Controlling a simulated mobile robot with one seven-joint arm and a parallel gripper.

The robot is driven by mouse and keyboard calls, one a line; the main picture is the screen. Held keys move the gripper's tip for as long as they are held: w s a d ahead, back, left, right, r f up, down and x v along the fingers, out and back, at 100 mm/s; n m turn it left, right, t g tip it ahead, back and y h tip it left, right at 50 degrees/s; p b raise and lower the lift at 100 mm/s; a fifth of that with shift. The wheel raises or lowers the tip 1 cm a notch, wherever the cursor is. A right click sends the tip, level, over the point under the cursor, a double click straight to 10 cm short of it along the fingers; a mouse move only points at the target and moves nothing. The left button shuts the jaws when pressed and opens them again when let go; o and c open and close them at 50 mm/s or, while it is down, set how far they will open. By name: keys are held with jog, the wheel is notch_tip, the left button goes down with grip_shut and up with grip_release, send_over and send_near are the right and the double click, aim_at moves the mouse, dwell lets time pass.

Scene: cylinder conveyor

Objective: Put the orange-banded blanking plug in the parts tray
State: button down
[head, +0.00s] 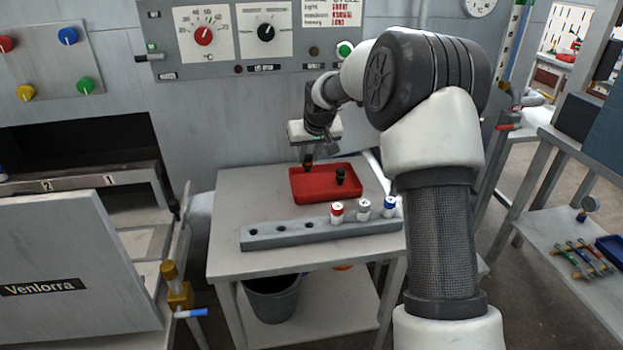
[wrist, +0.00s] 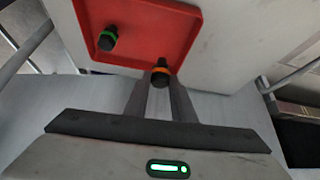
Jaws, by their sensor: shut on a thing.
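The orange-banded blanking plug (wrist: 160,74) is between my fingertips in the wrist view, its dark end showing beyond the orange band. My gripper (head: 309,163) is shut on it, over the back left part of the red parts tray (head: 312,191) in the head view. In the wrist view the plug overlaps the near edge of the tray (wrist: 140,59); I cannot tell whether it touches the tray. A green-banded black plug (head: 340,177) stands inside the tray on the right; it also shows in the wrist view (wrist: 108,38).
In front of the tray, a grey rack (head: 290,237) holds red-, grey- and blue-topped white cylinders on its right and has empty holes on its left. A control panel wall stands behind. The table's left front (head: 228,210) is clear.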

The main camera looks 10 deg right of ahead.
aim_at(308, 172)
jog(key=shift+f+b, duration=0.65)
jog(key=shift+f, duration=2.1)
jog(key=shift+f, duration=0.15)
jog(key=c, duration=1.5)
grip_release()
